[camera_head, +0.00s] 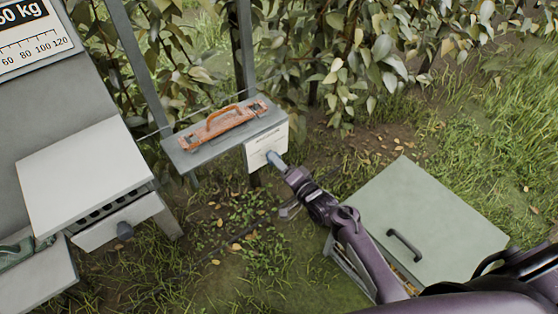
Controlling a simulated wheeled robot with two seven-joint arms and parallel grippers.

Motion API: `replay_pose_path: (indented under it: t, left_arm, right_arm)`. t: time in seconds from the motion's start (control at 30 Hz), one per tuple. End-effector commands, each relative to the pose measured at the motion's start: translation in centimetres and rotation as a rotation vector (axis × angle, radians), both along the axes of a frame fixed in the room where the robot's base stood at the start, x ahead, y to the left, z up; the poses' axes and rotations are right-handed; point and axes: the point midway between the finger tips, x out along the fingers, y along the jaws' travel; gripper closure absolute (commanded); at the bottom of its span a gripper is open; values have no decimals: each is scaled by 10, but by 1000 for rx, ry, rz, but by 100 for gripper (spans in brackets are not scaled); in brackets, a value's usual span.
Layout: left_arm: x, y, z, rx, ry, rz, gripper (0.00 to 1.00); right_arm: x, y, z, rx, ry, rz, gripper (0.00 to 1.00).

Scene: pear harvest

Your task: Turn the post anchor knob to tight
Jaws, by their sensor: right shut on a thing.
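The post anchor knob (274,159) is a blue-grey piece sticking out from a white labelled plate (262,144) on the end of a grey shelf by the post. My right gripper (283,168), on a dark purple arm coming from the lower right, is shut on the knob. The label's small print is too small to read, so the knob's setting cannot be told. My left gripper is not in view.
An orange handled tool (222,123) lies on the grey shelf (182,158). A white box with a drawer (85,175) and a scale sign (35,35) stand left. A green lidded crate (430,215) sits below right beside my arm. Leafy branches hang behind; grass lies between.

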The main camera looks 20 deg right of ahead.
Motion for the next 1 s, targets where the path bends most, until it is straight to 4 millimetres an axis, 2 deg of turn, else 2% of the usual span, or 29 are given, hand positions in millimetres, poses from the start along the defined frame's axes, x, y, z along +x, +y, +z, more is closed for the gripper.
replay_pose_path:
  t: [1.0]
  left_arm:
    - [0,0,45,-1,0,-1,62]
  right_arm:
    - [0,0,1,901,329,-1,85]
